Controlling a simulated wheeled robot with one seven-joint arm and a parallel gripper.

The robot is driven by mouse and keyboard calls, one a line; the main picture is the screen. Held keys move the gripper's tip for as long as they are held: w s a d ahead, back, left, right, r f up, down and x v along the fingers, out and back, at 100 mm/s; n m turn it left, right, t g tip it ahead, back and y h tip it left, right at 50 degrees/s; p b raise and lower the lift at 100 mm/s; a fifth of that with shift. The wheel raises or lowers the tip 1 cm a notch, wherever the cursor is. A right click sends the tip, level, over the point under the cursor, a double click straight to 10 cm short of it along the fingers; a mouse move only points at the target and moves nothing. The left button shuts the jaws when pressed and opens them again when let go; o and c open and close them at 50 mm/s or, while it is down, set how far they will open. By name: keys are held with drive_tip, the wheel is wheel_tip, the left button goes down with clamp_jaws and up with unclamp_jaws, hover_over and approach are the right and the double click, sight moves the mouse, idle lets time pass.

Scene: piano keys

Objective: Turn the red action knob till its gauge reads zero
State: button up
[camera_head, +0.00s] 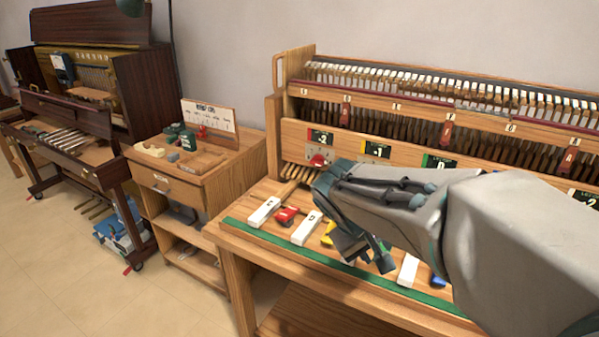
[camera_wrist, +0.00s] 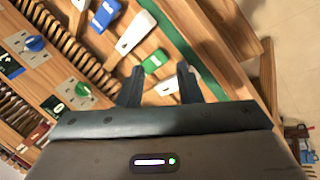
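The red knob (camera_head: 318,160) sits on the upright wooden panel of the piano-action bench in the head view. The gauge (camera_head: 321,137) with a red edge just above it appears to read -2. My gripper (camera_head: 367,257) hangs over the keys, to the right of and nearer than the red knob, and touches nothing that I can see. In the wrist view my gripper (camera_wrist: 161,85) shows two fingers spread apart with nothing between them. I cannot make out the red knob in the wrist view.
A yellow-edged gauge (camera_head: 376,149) and a green-edged gauge (camera_head: 438,162) stand right of the red one. A blue knob (camera_wrist: 34,44) shows in the wrist view. White keys (camera_head: 264,211) and a red block (camera_head: 286,216) lie below the panel. A wooden cabinet (camera_head: 195,170) stands left.

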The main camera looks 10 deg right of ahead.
drive_tip(key=w+f+n+t+h+b, duration=0.2)
drive_tip(key=w+f+h+b, duration=0.15)
drive_tip(key=w, duration=0.45)
drive_tip(key=n+t+h+b, duration=0.2)
drive_tip(key=n+t+b, duration=0.4)
drive_tip(key=t+b, duration=0.4)
approach(315, 164)
drive_tip(key=x, duration=0.8)
drive_tip(key=shift+w+d, duration=0.15)
drive_tip(key=shift+w, duration=0.05)
clamp_jaws()
